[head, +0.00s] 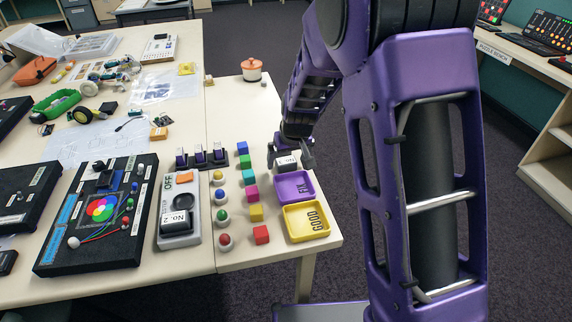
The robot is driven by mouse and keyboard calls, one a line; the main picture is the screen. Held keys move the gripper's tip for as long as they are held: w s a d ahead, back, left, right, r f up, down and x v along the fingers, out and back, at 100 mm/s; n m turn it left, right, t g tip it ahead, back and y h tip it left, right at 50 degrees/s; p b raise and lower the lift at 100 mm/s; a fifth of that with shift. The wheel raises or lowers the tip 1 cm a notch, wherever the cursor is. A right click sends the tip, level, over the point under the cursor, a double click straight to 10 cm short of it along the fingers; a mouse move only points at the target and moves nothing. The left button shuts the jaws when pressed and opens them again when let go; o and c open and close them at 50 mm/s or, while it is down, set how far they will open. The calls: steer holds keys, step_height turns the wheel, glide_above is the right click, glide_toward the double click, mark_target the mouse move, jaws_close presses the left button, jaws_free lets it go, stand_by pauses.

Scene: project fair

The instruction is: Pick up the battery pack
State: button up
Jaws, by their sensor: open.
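My gripper (290,158) is at the right part of the near table, pointing down, with its jaws open. A small dark block with a white label (287,161) shows between or just behind the fingers, partly hidden; contact cannot be told. A black block labelled "No. 2" (177,222) sits in a grey unit marked "OFF" (194,206), left of my gripper. No thing is marked as the battery pack; either labelled block may be it.
A purple tray (294,187) and a yellow tray marked "GOOD" (306,222) lie just in front of my gripper. Coloured cubes (251,193) and round buttons (222,196) stand to their left. Three purple-black pieces (200,156) stand farther left. An orange pot (251,69) stands behind.

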steer(key=c, duration=1.4)
